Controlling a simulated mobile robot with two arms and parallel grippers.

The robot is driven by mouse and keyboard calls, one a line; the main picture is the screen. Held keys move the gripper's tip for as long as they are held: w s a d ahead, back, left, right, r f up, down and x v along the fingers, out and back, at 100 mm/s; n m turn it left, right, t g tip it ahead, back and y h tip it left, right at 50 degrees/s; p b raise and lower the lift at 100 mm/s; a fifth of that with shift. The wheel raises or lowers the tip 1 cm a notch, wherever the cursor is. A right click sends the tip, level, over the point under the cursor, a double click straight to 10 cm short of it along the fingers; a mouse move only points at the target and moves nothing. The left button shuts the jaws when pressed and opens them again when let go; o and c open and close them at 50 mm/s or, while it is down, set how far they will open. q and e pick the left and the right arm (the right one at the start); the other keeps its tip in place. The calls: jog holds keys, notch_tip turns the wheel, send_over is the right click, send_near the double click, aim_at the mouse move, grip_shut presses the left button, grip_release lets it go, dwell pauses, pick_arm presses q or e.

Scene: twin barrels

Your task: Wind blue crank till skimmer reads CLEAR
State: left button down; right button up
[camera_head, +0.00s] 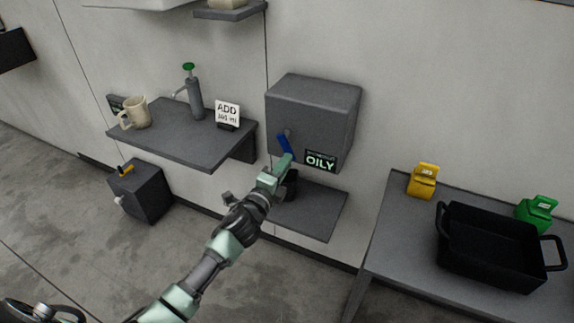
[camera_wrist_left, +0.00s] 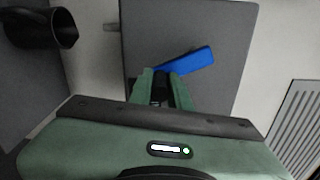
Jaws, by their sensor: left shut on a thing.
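The skimmer is a grey box (camera_head: 312,108) on the wall, with a small display (camera_head: 321,160) at its lower front that reads OILY. A blue crank (camera_head: 284,146) is on its front face, tilted. My left gripper (camera_head: 285,163) reaches up to the crank's lower end and is shut on it. In the left wrist view the blue crank (camera_wrist_left: 195,62) slants up to the right from between the green fingertips (camera_wrist_left: 162,76); the gripped end is partly hidden. My right gripper is in neither view.
A dark cup (camera_head: 292,184) stands on the shelf (camera_head: 318,212) below the box. A left shelf (camera_head: 180,146) holds a beige mug, a pump bottle and an ADD card. A table at right bears a black tray (camera_head: 490,262), a yellow container (camera_head: 423,181) and a green one (camera_head: 536,212).

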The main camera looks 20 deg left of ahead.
pick_arm(q)
jog(key=a+r+m+p, duration=0.2)
jog(key=a+m, duration=0.6)
jog(key=m, duration=0.9)
jog(key=shift+w+r+m+p, duration=0.3)
jog(key=shift+w+r+p, duration=0.05)
jog(key=c, duration=1.3)
grip_release()
jog(key=shift+s, duration=0.15)
